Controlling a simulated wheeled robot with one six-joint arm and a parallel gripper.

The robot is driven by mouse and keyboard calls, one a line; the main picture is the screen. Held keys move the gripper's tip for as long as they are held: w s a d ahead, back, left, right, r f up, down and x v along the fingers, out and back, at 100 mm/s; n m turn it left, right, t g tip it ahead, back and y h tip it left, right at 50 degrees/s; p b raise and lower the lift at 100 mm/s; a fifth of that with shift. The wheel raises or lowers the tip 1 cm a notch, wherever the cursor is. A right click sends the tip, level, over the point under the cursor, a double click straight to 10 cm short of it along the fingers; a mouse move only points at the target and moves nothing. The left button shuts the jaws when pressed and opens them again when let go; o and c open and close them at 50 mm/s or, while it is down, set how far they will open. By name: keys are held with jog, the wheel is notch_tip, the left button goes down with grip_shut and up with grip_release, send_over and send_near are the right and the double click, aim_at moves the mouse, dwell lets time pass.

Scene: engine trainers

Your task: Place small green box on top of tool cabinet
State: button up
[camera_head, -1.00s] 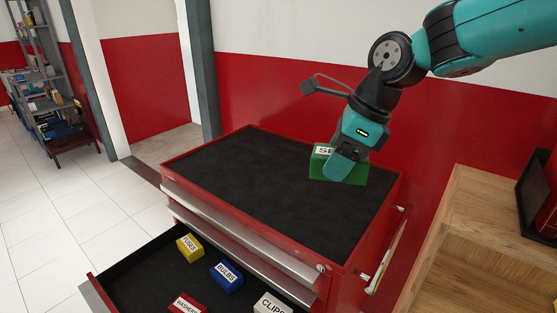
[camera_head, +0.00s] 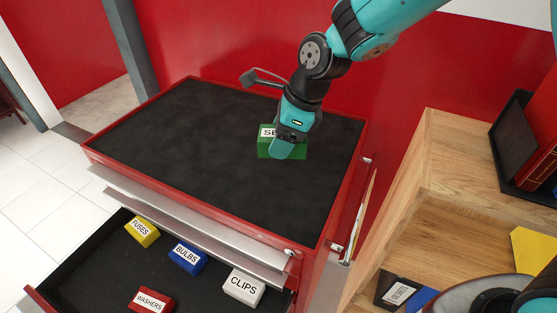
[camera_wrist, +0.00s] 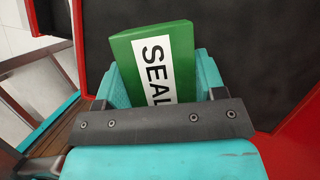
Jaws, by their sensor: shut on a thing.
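The small green box (camera_head: 296,149) has a white label that begins "SEAL" in the wrist view (camera_wrist: 183,50). My gripper (camera_head: 287,147) is shut on the green box, with one teal finger on each side of it in the wrist view (camera_wrist: 166,75). The tool cabinet (camera_head: 190,130) is red with a black top surface. In the head view the box is over the right back part of that top. I cannot tell whether its underside touches the surface.
An open drawer (camera_head: 80,270) at the cabinet's front holds a yellow FUSES box (camera_head: 142,232), a blue BULBS box (camera_head: 187,258), a red WASHERS box (camera_head: 151,301) and a white CLIPS box (camera_head: 243,286). A wooden shelf unit (camera_head: 455,165) stands at right. The cabinet top is otherwise clear.

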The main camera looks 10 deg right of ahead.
aim_at(275, 176)
notch_tip(275, 176, down, 8)
jog(key=shift+f+p, duration=0.1)
jog(key=shift+p, duration=0.25)
jog(key=o, duration=1)
jog(key=shift+c, duration=0.2)
